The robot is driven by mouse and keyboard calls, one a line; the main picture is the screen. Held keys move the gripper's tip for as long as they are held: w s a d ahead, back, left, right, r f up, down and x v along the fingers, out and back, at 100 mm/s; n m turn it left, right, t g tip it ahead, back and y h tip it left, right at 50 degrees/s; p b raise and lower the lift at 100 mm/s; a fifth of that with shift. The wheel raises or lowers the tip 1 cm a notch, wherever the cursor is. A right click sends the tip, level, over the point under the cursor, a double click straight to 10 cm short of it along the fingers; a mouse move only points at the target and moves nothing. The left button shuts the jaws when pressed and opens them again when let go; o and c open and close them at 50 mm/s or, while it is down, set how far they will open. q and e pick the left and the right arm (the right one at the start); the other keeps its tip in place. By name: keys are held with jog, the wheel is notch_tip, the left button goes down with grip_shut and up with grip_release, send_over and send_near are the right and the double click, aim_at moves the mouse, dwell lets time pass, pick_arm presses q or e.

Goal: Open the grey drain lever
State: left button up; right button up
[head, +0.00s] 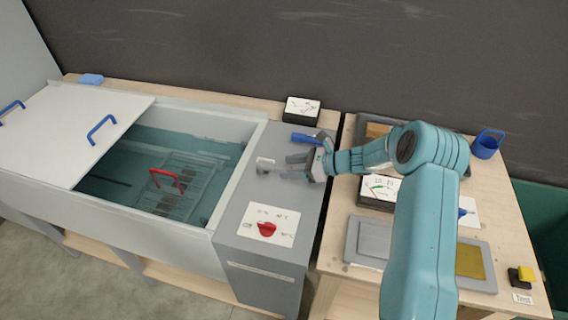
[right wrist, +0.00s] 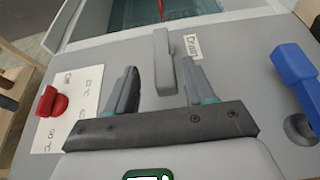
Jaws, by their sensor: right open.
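The grey drain lever (head: 265,164) stands on the grey panel to the right of the water tank. In the right wrist view the lever (right wrist: 164,62) shows beside a label reading "Drain" (right wrist: 193,50). My right gripper (head: 292,166) is open, just to the right of the lever in the head view. In the right wrist view its two fingers (right wrist: 158,92) lie on either side of the lever's near end, with nothing gripped. I cannot tell whether the fingers touch the lever. My left gripper is not in view.
A blue lever (right wrist: 297,75) stands close to the right finger. A red knob (head: 266,229) sits on a white dial card. The tank (head: 228,190) holds water and a rack with a red handle (head: 166,178). A white lid (head: 70,130) covers its left part.

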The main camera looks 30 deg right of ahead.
aim_at(275, 167)
jog(key=x, duration=0.2)
jog(key=shift+w+f, duration=0.3)
jog(key=shift+w, duration=0.15)
jog(key=shift+s+a+r, duration=0.1)
jog(key=shift+s+a, duration=0.05)
jog(key=c, duration=0.4)
grip_shut()
